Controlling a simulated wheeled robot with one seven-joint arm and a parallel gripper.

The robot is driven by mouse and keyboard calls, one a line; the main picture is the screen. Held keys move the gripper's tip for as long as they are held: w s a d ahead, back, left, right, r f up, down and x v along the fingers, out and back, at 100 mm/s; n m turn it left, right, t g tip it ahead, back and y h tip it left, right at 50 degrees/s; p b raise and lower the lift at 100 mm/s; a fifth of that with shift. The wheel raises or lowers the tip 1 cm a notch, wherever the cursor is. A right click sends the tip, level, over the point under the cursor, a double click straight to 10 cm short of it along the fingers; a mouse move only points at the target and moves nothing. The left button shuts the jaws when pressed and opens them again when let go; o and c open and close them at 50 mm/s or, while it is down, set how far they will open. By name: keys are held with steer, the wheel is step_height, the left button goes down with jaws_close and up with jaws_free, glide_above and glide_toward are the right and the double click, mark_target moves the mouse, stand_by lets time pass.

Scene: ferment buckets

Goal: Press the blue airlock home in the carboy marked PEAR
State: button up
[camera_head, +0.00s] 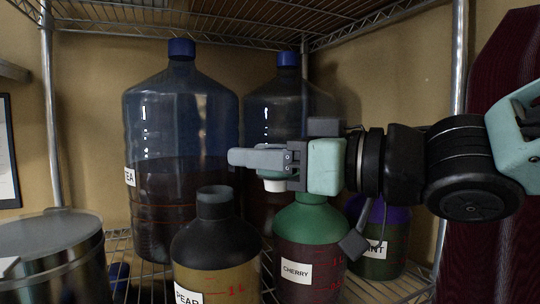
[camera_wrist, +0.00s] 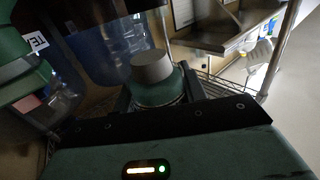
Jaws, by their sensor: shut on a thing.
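The carboy marked PEAR (camera_head: 215,245) stands at the front, upright, with a dark shoulder and a dark neck (camera_head: 214,203). No airlock shows in its neck. My gripper (camera_head: 265,160) is shut on a teal piece with a white stub (camera_head: 274,185), held above and to the right of the PEAR neck, apart from it. In the wrist view the teal piece (camera_wrist: 155,92) sits between the fingers, its pale stub showing. Its upper part is hidden by the fingers in the head view. I cannot tell for sure that it is the blue airlock.
A green-shouldered carboy marked CHERRY (camera_head: 306,255) stands just right of PEAR, under my gripper. A purple-topped carboy (camera_head: 378,215) is further right. Two large blue-capped bottles (camera_head: 180,130) (camera_head: 287,100) stand behind. A metal drum (camera_head: 50,250) is at left; a wire shelf (camera_head: 220,15) hangs above.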

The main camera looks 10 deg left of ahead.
steer(key=shift+f+b+x, duration=0.15)
steer(key=shift+b+x, duration=0.3)
steer(key=shift+x, duration=1.8)
steer(key=shift+f+b+x, duration=0.2)
steer(key=shift+b+x, duration=0.2)
steer(key=shift+x, duration=1.9)
steer(key=shift+w+a, duration=0.1)
steer(key=shift+a, duration=0.05)
steer(key=shift+a+f, duration=0.15)
steer(key=shift+f, duration=0.15)
steer(key=shift+f+b, duration=0.4)
steer(key=shift+b, duration=0.05)
steer(key=shift+f, duration=0.65)
stand_by(1.9)
